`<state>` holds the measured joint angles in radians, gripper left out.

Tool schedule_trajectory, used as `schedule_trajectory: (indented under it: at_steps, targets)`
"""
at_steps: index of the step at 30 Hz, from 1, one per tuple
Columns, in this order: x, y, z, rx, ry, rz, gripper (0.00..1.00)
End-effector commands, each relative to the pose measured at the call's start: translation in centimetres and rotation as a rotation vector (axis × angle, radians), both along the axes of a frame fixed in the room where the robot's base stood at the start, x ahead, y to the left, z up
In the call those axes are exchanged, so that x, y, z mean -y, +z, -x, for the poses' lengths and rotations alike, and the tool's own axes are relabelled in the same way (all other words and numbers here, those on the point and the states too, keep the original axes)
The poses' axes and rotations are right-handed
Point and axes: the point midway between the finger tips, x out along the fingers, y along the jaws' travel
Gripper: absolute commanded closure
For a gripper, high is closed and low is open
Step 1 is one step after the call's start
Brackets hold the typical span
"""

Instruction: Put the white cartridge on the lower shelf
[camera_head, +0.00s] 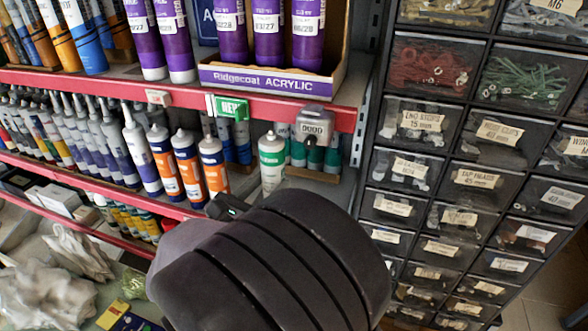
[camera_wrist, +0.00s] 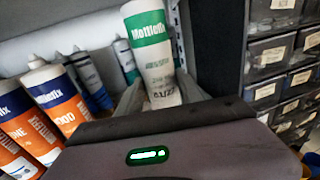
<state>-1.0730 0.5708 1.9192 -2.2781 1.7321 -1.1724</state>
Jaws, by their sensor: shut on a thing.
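The white cartridge (camera_head: 271,165) with a green band is upright at the right end of the lower shelf (camera_head: 180,211), beside the orange-and-white cartridges. In the wrist view, the white cartridge (camera_wrist: 152,58) leans slightly in the picture, its top cut off by the frame edge. My gripper (camera_wrist: 162,95) is shut on its lower part, with a grey finger on each side. In the head view my dark wrist hides the gripper's fingers and the cartridge's base. I cannot tell whether the base touches the shelf.
Orange-and-white cartridges (camera_head: 212,165) stand close on the left. Green-and-white cartridges (camera_head: 315,158) stand behind on the right, partly hidden by a clear box (camera_head: 314,124). The upper shelf's red edge (camera_head: 286,108) is overhead. A drawer cabinet (camera_head: 440,180) stands at the right.

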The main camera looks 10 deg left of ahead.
Motion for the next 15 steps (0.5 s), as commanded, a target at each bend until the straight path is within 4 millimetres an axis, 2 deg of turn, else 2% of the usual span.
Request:
schedule_trajectory:
  at_steps: [7, 11, 15]
  targets:
    - [0.1, -0.3, -3.1, 0.002, 0.0, -0.001, 1.0]
    - [0.0, -3.4, -3.0, -0.001, 0.002, 0.003, 1.0]
    - [0.0, -3.7, -2.9, 0.002, 0.003, -0.002, 1.0]
